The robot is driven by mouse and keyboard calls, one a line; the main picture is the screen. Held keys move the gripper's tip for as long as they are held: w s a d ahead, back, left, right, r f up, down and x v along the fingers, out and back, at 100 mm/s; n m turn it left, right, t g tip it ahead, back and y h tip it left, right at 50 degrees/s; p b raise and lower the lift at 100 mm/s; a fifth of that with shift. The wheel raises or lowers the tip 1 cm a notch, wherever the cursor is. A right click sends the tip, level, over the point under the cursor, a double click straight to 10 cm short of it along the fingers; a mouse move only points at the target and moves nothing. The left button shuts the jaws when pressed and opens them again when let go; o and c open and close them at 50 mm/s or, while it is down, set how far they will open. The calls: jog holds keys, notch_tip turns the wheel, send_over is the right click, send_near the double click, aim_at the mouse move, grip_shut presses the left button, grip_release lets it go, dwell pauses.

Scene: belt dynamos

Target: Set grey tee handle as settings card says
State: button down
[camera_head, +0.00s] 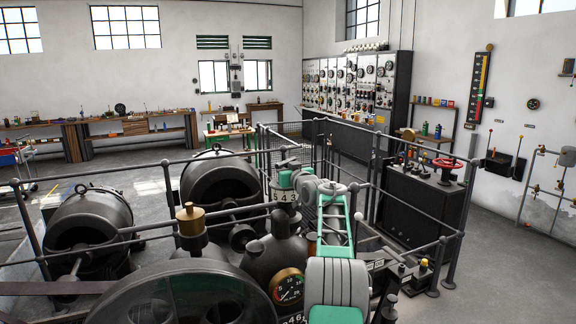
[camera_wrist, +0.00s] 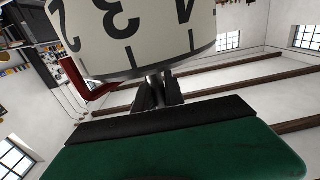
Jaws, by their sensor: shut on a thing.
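A cream drum with black numerals and tick marks fills the top of the wrist view (camera_wrist: 125,30); its digits appear upside down, a 3 in the middle. A red pointer (camera_wrist: 88,82) sits at its left edge, near a digit like a 2. My gripper (camera_wrist: 160,80) has its dark fingers close together just below the drum, shut on a small grey part, which I take as the grey tee handle; little of it shows. In the head view the numbered drum (camera_head: 285,197) shows 5 4 3 beside my wrist; the fingers are hidden there. I cannot make out the settings card.
Dark railings (camera_head: 440,235) surround the machinery. A large wheel (camera_head: 185,295), a pressure gauge (camera_head: 287,287) and a brass-topped fitting (camera_head: 191,222) stand close to my arm. A black cabinet with a red handwheel (camera_head: 447,163) stands to the right. Open floor lies beyond the railings.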

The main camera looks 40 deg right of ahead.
jog(key=shift+a+f, duration=0.1)
jog(key=shift+f+h+b, duration=0.2)
jog(key=shift+h+b, duration=0.1)
jog(key=shift+b, duration=0.85)
jog(key=shift+r+m, duration=0.25)
jog(key=shift+m, duration=0.05)
jog(key=c, duration=1.4)
grip_release()
jog(key=shift+w, duration=0.1)
jog(key=b+v, duration=0.4)
jog(key=v, duration=0.3)
jog(key=shift+s+a+r, duration=0.1)
jog(key=shift+s, duration=0.1)
jog(key=shift+s+a, duration=0.15)
jog(key=shift+s, duration=0.25)
